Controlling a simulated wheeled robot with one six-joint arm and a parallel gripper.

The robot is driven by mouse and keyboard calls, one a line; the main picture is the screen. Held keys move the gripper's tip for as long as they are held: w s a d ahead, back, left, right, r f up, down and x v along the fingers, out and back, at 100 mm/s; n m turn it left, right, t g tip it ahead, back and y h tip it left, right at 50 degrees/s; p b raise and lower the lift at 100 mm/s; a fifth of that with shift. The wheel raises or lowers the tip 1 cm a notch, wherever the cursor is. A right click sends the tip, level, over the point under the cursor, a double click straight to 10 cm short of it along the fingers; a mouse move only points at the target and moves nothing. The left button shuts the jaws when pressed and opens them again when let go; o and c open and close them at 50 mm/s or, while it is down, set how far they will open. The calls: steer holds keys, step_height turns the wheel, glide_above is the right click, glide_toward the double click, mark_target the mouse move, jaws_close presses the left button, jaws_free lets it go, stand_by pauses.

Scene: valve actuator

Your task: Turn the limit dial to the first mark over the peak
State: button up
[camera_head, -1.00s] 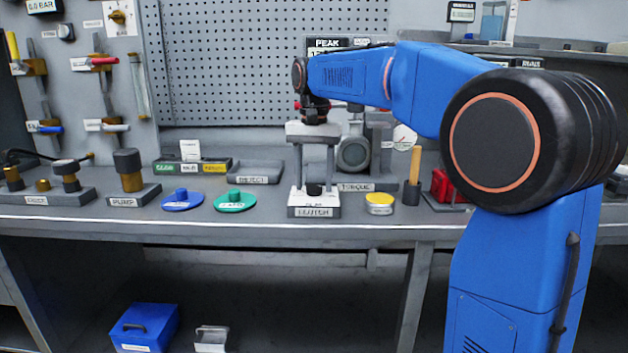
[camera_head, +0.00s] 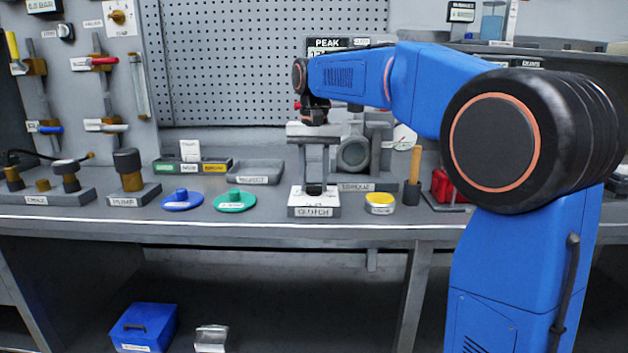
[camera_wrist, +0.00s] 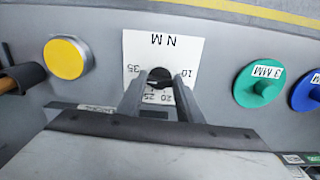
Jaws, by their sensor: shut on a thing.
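The limit dial is a small dark knob (camera_wrist: 159,75) on a white scale card (camera_wrist: 185,45), which reads upside down in the wrist view as N M, with 10, 20, 25 and 35 legible. In the head view the card's block, labelled like CLUTCH (camera_head: 314,211), stands near the bench's front edge. My gripper (camera_head: 314,187) points straight down, its two fingers shut on the dial from both sides; it also shows in the wrist view (camera_wrist: 158,80). The dial's pointer cannot be made out. The PEAK display (camera_head: 328,43) is mostly hidden behind my arm, so its value is unreadable.
A yellow-topped can (camera_head: 380,203) and a wooden-handled tool (camera_head: 414,165) stand right of the block. Green (camera_head: 235,201) and blue (camera_head: 182,200) discs lie to its left. A grey round-faced unit (camera_head: 354,153) stands close behind my gripper.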

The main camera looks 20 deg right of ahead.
steer(key=n, duration=0.7)
steer(key=shift+d, duration=0.1)
steer(key=n, duration=0.6)
steer(key=shift+w+d+n, duration=0.1)
steer(key=shift+n, duration=0.2)
steer(key=n, duration=0.8)
steer(key=shift+w+n, duration=0.1)
steer(key=shift+n, duration=0.2)
steer(key=o, duration=1.1)
step_height(320, 180, up, 17)
steer(key=shift+r, duration=0.2)
